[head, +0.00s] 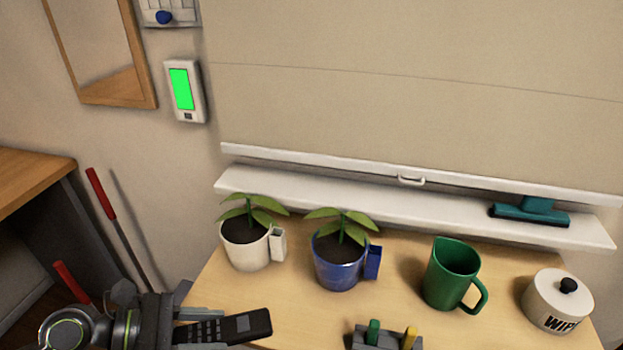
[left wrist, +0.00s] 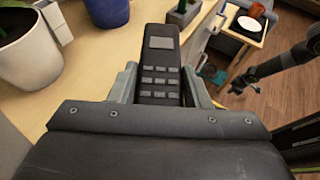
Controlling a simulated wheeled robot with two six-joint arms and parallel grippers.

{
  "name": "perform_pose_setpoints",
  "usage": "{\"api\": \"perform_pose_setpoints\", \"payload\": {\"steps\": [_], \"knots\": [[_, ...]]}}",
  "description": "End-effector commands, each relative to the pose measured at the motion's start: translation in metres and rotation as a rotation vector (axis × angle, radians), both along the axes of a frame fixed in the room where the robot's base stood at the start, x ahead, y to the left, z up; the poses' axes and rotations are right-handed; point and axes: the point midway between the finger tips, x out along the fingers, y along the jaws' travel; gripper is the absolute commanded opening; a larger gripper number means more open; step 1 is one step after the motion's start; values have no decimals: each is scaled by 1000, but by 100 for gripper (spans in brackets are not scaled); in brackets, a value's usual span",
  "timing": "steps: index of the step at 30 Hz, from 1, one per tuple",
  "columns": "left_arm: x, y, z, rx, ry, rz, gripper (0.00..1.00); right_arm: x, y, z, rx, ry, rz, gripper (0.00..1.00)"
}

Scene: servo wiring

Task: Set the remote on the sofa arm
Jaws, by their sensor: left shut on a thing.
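The remote (head: 237,327) is a black handset with rows of grey buttons. It also shows in the left wrist view (left wrist: 158,65), with a grey screen at its far end. My left gripper (head: 212,330) is shut on it, one finger on each side, above the front left of the wooden table. In the left wrist view the gripper (left wrist: 158,88) holds it with the buttons facing the camera. A dark jointed arm at the right of that view seems to be my right one; its gripper (left wrist: 246,80) is too small to read. I see no sofa arm.
On the table (head: 395,250) stand a white potted plant (head: 247,246), a blue potted plant (head: 338,262), a green mug (head: 452,275), a lidded wipes tub (head: 557,302) and a grey holder (head: 385,339).

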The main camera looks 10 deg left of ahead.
Motion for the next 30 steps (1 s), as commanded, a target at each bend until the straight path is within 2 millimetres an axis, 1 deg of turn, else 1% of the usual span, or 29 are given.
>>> {"api": "perform_pose_setpoints", "payload": {"steps": [1, 3, 6, 10, 15, 27, 29, 30], "knots": [[16, -5, 8, -8, -12, 26, 15, 0, 0, 3, 0, 0, 0, 0], [34, -9, 14, -7, -11, 63, 15, 0, 1, 4, 1, 0, 0, 0], [54, -13, 22, -6, -7, 112, 15, 0, 2, 5, 2, 1, -1, 0], [71, -17, 28, -4, -2, 158, 15, -1, 5, 6, 6, 1, -2, 0], [78, -18, 31, -1, 1, 180, 15, -1, 7, 6, 8, 1, -3, 0], [78, -18, 31, 0, 2, 181, 15, -1, 6, 6, 7, 2, -2, 0], [77, -18, 28, -2, 4, 182, 15, -1, 5, 6, 6, 1, -2, 0], [76, -18, 22, -4, 7, 182, 15, -2, 4, 6, 5, 3, -2, 0]]}}
